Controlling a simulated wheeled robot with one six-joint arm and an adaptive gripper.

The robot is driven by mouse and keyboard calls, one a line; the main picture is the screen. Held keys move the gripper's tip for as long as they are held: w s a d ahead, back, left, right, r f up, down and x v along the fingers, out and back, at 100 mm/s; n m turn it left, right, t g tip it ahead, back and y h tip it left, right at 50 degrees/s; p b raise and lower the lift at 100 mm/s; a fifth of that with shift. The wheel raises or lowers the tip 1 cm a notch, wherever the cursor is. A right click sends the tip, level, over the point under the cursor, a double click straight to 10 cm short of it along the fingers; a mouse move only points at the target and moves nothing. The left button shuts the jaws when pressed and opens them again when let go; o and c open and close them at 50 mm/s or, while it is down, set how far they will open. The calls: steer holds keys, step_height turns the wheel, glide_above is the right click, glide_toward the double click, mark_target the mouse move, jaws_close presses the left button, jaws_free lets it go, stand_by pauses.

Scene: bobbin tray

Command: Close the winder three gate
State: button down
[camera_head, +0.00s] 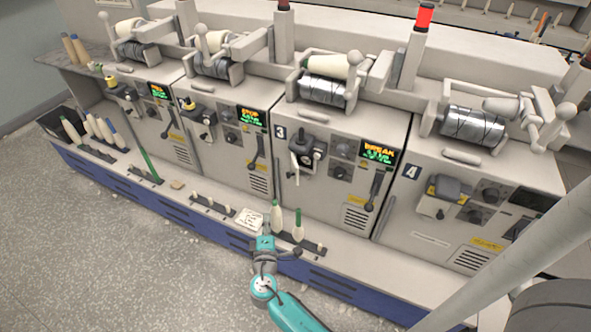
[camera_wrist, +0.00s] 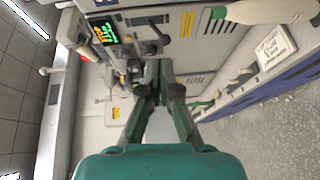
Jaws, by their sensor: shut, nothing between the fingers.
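Winder three (camera_head: 330,200), marked with a 3, stands right of centre in the head view. On its front is a dark unit (camera_head: 308,143) with a pale lever hanging below; I take this for the gate, but cannot tell how far it is open. Its display (camera_head: 379,152) shows orange and green text. A grey bobbin package and pale cone (camera_head: 325,80) sit on top. My gripper (camera_head: 265,242) is shut and empty, low in front of the machine's ledge, apart from the gate unit. Its fingers (camera_wrist: 162,88) also show in the wrist view.
Two pale bobbins with green tips (camera_head: 287,221) stand on the ledge near my gripper, beside a white card (camera_head: 250,219). Winder four (camera_head: 455,215) is to the right. A red lamp (camera_head: 424,17) is lit behind. The floor (camera_head: 130,260) in front is clear.

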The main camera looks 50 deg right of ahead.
steer(key=w+d+r+h, duration=0.1)
steer(key=w+d+r, duration=0.1)
steer(key=w+d, duration=0.5)
steer(key=shift+d, duration=3.25)
steer(key=shift+s+d, duration=0.15)
steer(key=shift+d, duration=0.05)
